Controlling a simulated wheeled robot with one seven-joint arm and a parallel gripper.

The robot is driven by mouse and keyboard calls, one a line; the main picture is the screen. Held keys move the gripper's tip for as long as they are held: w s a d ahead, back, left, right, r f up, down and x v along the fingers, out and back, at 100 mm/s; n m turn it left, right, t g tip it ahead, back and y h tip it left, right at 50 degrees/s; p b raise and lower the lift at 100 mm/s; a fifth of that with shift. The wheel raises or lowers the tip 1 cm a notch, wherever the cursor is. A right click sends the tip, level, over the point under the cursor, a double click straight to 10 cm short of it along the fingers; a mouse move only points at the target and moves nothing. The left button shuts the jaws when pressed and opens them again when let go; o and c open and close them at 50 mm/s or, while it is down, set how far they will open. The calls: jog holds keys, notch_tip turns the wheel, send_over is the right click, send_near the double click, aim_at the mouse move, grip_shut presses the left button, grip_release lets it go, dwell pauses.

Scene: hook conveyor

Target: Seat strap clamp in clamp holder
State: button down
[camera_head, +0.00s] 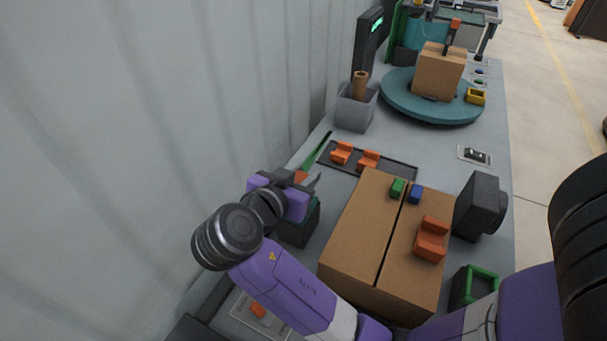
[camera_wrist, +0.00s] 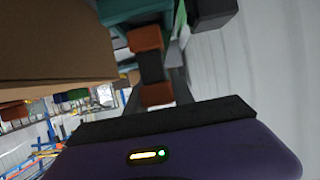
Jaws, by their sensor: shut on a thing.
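My gripper (camera_head: 312,183) is on the left of the bench, close to the wall, shut on an orange strap clamp (camera_head: 301,177). In the wrist view the clamp (camera_wrist: 146,38) shows two orange ends with a dark part between them. My gripper and wrist hide much of it in the head view. A dark box with green at its top (camera_head: 298,229) stands just below my gripper, partly covered. Whether it is the clamp holder, and whether the clamp touches it, I cannot tell. Two similar orange pieces (camera_head: 368,160) sit on a dark tray (camera_head: 398,169) behind.
A large brown carton (camera_head: 358,232) stands right of my gripper, with an orange piece (camera_head: 431,240) and small green and blue blocks on top. A grey bin (camera_head: 353,112) and teal turntable (camera_head: 425,112) are farther back. The wall (camera_head: 200,100) is close on the left.

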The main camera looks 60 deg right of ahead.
jog(key=shift+f+b, duration=0.95)
jog(key=shift+f, duration=0.2)
dwell(0.4)
jog(key=c, duration=1)
grip_release()
jog(key=shift+b+v, duration=0.35)
jog(key=shift+v, duration=3.6)
